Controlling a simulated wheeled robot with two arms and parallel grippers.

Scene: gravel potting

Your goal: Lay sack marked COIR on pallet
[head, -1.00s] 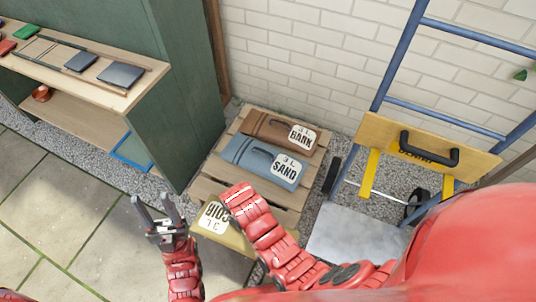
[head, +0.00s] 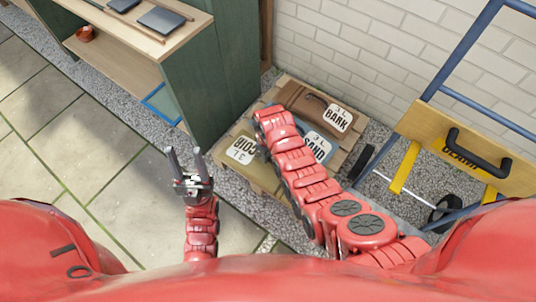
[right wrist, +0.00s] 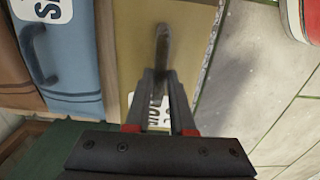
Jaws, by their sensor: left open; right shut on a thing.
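The tan COIR sack (head: 243,150) lies over the near-left part of the wooden pallet (head: 240,126), beside the blue SAND sack (head: 319,146). I cannot tell whether it rests on the slats or hangs just above them. In the right wrist view, my right gripper (right wrist: 160,76) is shut on the dark handle of the COIR sack (right wrist: 195,40). In the head view my right arm covers that gripper and part of the sack. My left gripper (head: 186,160) is open and empty, above the paving left of the pallet.
The brown BARK sack (head: 305,103) lies at the back of the pallet, behind SAND. A green cabinet with a shelf (head: 205,85) stands to the left. A blue-framed trolley with a yellow board (head: 455,150) stands at right. Paving at left is clear.

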